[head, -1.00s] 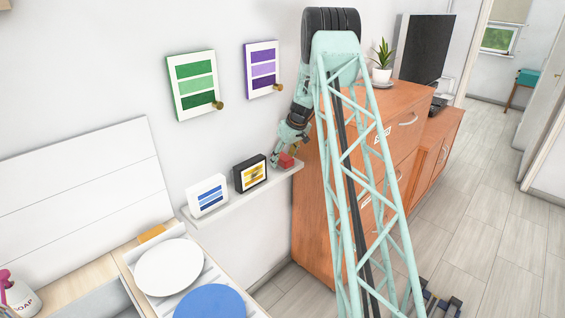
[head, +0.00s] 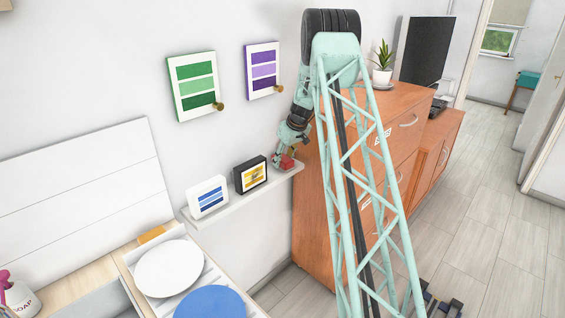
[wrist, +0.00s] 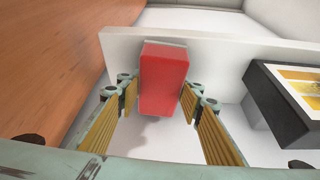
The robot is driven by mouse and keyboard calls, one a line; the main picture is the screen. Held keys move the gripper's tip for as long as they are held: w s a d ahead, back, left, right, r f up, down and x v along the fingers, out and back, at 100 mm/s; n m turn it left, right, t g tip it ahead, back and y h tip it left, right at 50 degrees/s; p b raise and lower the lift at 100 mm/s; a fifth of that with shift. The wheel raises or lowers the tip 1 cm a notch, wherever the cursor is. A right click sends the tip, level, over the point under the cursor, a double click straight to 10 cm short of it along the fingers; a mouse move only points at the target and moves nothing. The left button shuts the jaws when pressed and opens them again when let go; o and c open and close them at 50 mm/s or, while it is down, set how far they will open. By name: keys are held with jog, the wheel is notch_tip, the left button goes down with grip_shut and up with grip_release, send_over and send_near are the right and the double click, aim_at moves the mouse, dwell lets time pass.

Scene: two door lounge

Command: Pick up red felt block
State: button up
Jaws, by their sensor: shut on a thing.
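The red felt block (head: 287,162) is at the right end of the narrow white wall shelf (head: 240,195) in the head view. In the wrist view the red block (wrist: 163,85) stands out large in the middle, with a pale shadow below it. My gripper (wrist: 160,98) has one yellow-padded finger on each side of the block and is shut on it. In the head view my gripper (head: 281,159) is small and partly covers the block. I cannot tell whether the block still touches the shelf.
A black-framed yellow picture (head: 250,174) stands on the shelf just left of my gripper, and a white-framed blue one (head: 208,196) further left. The orange wooden cabinet (head: 310,210) rises close on the right. Plates (head: 169,268) lie at lower left.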

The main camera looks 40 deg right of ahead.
aim_at(283, 159)
jog(key=shift+s+d+r+p, duration=0.1)
jog(key=shift+r+p, duration=0.05)
jog(key=shift+p, duration=0.5)
jog(key=shift+r, duration=1.85)
jog(key=shift+s+a, duration=0.6)
jog(key=s+a+r+b, duration=0.1)
jog(key=s+a+b, duration=0.1)
jog(key=s+a, duration=0.6)
jog(key=s, duration=0.3)
jog(key=shift+s+a+r, duration=0.15)
jog(key=shift+a+r, duration=0.05)
jog(key=shift+a, duration=0.1)
jog(key=shift+o, duration=1.1)
jog(key=shift+c, duration=0.4)
jog(key=shift+a+f, duration=0.15)
